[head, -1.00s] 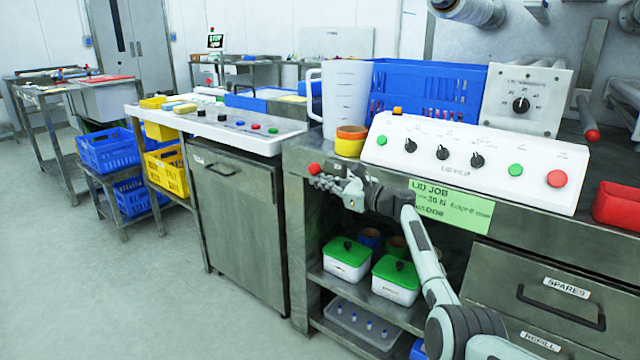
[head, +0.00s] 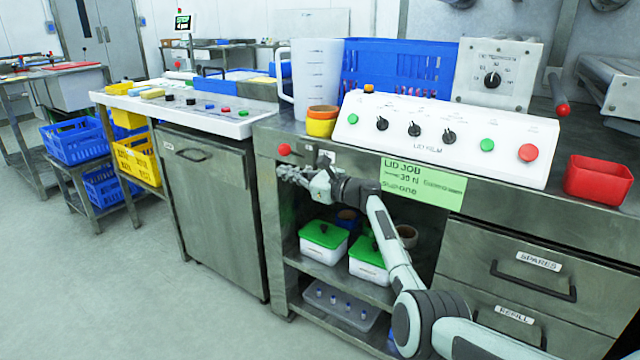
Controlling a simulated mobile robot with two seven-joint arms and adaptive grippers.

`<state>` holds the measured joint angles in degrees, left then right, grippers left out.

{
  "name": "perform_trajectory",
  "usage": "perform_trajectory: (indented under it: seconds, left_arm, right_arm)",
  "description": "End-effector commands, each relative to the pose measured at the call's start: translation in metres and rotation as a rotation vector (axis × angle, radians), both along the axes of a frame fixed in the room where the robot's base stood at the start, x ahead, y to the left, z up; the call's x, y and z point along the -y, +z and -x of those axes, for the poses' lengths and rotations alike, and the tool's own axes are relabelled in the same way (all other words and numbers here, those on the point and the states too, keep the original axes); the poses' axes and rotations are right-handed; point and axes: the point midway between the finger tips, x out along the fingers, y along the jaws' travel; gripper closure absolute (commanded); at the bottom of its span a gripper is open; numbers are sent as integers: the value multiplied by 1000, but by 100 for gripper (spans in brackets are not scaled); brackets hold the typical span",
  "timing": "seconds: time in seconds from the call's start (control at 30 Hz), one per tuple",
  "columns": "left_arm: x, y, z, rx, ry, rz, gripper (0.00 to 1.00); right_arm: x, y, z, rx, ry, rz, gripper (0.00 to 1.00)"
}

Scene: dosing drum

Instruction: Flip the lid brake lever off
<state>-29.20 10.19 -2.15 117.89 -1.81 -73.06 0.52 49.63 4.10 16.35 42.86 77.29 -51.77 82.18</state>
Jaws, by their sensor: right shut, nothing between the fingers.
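A red ball knob (head: 284,149) sits at the bench's front face, near its left corner; I cannot tell if it is the lid brake lever's end. A small pale plate (head: 327,157) shows right of it, partly behind my wrist. My right gripper (head: 284,173) is shut and empty, pointing left just below the red knob. A small gap shows between them in the picture; depth is unclear. My left gripper is out of view.
A white control panel (head: 400,156) with knobs and buttons stands on the bench. A green job card (head: 422,184) hangs on the front. A red bin (head: 598,181) is at right.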

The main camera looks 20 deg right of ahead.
Motion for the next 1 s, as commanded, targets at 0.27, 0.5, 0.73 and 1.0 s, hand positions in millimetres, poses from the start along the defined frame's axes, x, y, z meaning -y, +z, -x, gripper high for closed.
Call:
perform_trajectory:
  seconds: [0.27, 0.5, 0.73, 1.0]
  left_arm:
    - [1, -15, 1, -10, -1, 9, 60]
    - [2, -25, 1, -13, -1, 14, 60]
    - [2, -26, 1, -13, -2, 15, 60]
    - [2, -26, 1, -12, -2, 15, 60]
  right_arm:
    - [27, -3, 37, 0, -3, 2, 100]
    - [51, -3, 69, -1, -1, 1, 100]
    - [59, -3, 79, -1, 0, 1, 100]
    - [59, -3, 79, -1, 0, 0, 100]
